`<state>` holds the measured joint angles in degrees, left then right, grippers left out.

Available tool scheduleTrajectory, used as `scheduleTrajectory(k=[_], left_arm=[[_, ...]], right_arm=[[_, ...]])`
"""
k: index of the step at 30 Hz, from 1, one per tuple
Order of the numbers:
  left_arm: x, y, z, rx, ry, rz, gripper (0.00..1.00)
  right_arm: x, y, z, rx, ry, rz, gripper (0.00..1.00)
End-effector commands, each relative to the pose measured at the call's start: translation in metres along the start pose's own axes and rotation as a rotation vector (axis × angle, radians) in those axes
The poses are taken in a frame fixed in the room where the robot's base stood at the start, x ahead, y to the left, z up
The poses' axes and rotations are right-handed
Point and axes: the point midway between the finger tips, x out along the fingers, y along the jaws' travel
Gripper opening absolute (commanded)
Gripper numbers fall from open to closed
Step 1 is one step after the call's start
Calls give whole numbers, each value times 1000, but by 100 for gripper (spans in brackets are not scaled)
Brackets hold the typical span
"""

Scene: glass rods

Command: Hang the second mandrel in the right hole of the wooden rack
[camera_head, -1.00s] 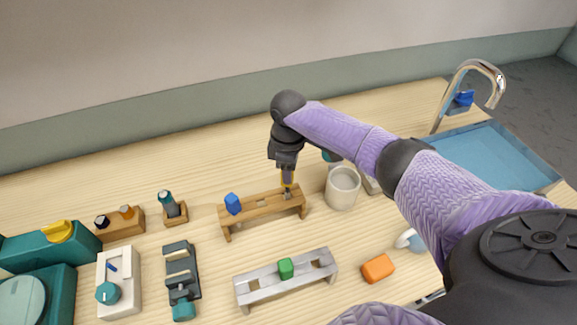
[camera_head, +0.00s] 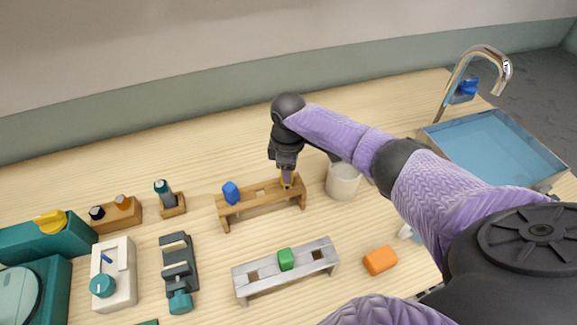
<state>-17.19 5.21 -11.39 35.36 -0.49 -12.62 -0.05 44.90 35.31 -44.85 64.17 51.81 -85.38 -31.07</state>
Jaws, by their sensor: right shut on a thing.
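The wooden rack (camera_head: 235,211) stands near the middle of the table. A blue-headed mandrel (camera_head: 231,192) sits in its left hole. My right gripper (camera_head: 287,183) points down at the rack's right end. It is shut on the second mandrel, of which a small yellow part (camera_head: 291,180) shows at the fingertips. The fingers hide most of it and the right hole, so I cannot tell how deep it sits. My left gripper is out of view.
A grey metal rack (camera_head: 318,258) with a green-headed piece (camera_head: 286,259) stands in front. A whitish cup (camera_head: 343,182) is close to the right of the wooden rack. An orange block (camera_head: 380,260) lies front right. A blue sink (camera_head: 490,145) is far right.

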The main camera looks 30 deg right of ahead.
Motion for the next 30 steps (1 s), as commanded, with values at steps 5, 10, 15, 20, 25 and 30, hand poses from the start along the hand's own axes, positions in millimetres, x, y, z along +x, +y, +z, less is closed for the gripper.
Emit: scheduleTrajectory(k=[5, 10, 15, 20, 25, 30], left_arm=[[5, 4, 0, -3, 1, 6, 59], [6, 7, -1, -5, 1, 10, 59], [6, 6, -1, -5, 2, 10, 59], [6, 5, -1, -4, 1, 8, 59], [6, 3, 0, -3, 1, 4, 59], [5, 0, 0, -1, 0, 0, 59]], right_arm=[[8, 0, 0, 1, -1, -1, 0], [9, 0, 0, 1, 0, 0, 0], [9, 0, 0, 1, 0, 0, 0], [9, 0, 0, 1, 0, 0, 0], [9, 0, 0, 1, 0, 0, 66], [9, 0, 0, 1, 0, 0, 80]])
